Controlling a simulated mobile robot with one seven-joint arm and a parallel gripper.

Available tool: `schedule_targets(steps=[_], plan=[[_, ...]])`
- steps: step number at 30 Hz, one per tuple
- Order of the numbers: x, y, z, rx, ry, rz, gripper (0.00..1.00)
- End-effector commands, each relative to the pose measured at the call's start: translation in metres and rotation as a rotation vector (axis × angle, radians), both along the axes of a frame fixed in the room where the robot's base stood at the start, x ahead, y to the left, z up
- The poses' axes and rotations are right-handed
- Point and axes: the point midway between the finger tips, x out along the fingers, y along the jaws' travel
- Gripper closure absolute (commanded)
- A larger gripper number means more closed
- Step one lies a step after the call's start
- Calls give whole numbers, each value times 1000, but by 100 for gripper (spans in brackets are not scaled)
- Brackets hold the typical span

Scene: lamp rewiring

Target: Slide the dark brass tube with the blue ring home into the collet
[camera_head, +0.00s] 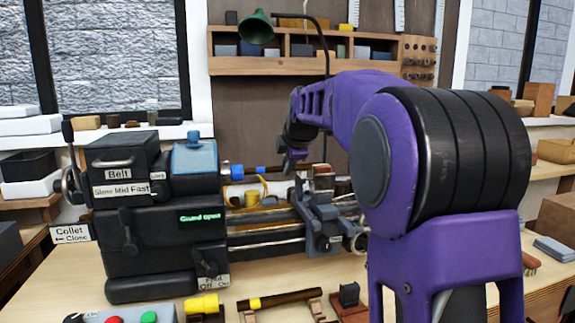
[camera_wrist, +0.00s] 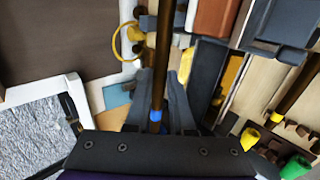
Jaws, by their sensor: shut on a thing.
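The dark brass tube (camera_wrist: 163,45) runs up the wrist view between the two fingers of my gripper (camera_wrist: 160,92), and the gripper is shut on it. Its blue ring (camera_wrist: 155,115) is near the palm; the part beyond it is hidden. In the head view, the tube (camera_head: 273,169) lies roughly level between my gripper (camera_head: 288,166) and the headstock, with a blue band showing to its left. The lathe's blue nose (camera_head: 236,170), where the collet seems to be, sticks out from the headstock (camera_head: 150,185). I cannot tell whether the tube's end is inside the collet.
The tool slide (camera_head: 322,215) stands on the lathe bed, right of and below my gripper. A yellow-ringed tube (camera_head: 285,298) lies on supports on the bench. A button panel (camera_head: 125,316) is at the front left. A sign (camera_head: 72,233) reads "Collet Close"; the display (camera_head: 200,217) seems to read "Guard open".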

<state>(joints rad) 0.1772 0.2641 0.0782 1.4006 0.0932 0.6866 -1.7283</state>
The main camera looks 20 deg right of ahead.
Motion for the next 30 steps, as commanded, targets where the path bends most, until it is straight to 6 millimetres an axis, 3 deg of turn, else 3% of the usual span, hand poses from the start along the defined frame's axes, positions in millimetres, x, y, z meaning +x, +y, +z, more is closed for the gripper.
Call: schedule_targets(steps=[30], plan=[[0, 21, 1, 1, -1, 1, 100]])
